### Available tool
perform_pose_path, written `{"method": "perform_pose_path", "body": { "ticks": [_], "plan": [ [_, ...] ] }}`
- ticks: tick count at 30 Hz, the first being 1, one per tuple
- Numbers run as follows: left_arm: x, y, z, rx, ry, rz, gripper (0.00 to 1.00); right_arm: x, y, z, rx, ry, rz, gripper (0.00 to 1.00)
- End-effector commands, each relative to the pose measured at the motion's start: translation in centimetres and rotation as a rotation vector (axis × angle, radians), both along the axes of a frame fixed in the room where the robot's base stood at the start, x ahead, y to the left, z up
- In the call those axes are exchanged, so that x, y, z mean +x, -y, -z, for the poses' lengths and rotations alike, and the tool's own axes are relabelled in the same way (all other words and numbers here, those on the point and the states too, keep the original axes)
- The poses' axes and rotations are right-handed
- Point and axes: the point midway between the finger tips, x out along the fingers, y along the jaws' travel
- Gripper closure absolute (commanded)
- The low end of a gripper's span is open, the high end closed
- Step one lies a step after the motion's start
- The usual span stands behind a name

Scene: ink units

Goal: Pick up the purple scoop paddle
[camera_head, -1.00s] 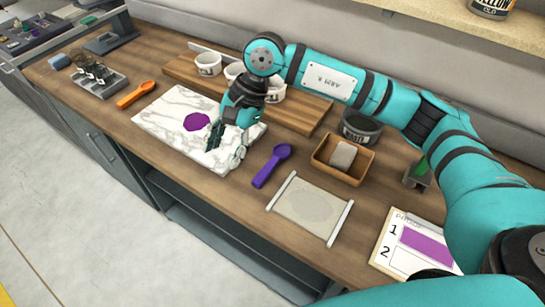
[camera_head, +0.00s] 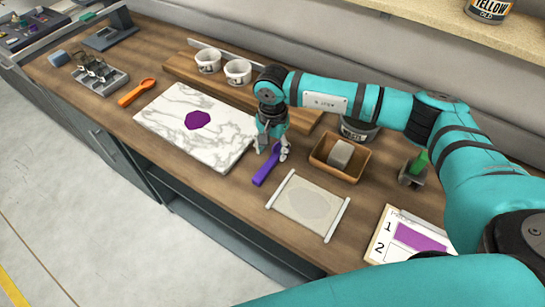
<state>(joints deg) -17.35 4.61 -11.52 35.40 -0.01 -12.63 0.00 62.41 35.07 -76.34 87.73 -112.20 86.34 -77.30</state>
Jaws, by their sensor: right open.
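The purple scoop paddle (camera_head: 266,168) lies on the wooden counter between the marble slab and the framed screen. Its handle points toward the counter's front edge, and its scoop end is partly hidden by my right gripper. My right gripper (camera_head: 271,152) points down over the scoop end, its open fingers on either side of it. I cannot tell whether the fingers touch the paddle. My left gripper is not in view.
The marble slab (camera_head: 226,143) with a purple ink patch (camera_head: 198,120) is left of the paddle. The framed screen (camera_head: 309,205) and a brown tray (camera_head: 323,152) with a grey block are to the right. White tubs (camera_head: 238,72) stand behind. An orange paddle (camera_head: 137,92) lies far left.

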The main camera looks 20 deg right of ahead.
Motion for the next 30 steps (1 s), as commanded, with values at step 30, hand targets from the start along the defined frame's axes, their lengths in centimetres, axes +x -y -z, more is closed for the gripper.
{"method": "perform_pose_path", "body": {
  "ticks": [30],
  "plan": [
    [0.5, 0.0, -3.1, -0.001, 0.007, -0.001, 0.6, 0.3, -0.2, 5.4, 0.0, 0.0, 0.001, 0.89]
  ]
}}
